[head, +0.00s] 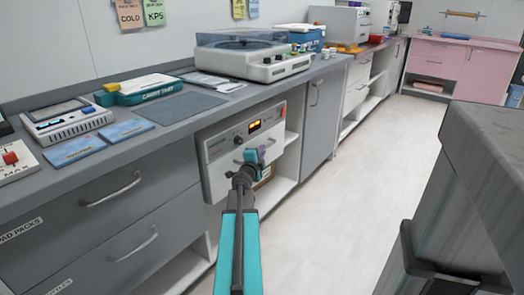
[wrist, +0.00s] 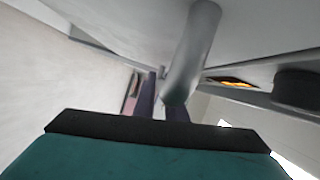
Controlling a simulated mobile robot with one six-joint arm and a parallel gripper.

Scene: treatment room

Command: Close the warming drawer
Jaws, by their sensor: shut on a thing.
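The warming drawer (head: 218,172) is a white-fronted unit under the grey counter, with an orange-lit display (head: 262,124) and dark knobs above its front. I cannot tell exactly how far its front stands out. My gripper (head: 256,157) is at the drawer front, its purple fingers shut on the drawer's handle. In the wrist view the grey bar handle (wrist: 194,50) runs down between the two fingers (wrist: 164,100). The display (wrist: 232,83) and a dark knob (wrist: 298,88) also show there. My arm and gripper hide part of the drawer front.
Grey drawers (head: 120,200) stand left of the unit and a grey cupboard door (head: 322,108) stands right. An open shelf (head: 275,190) lies below. The pale floor (head: 340,215) in front is clear; a dark grey block (head: 465,190) stands at the right.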

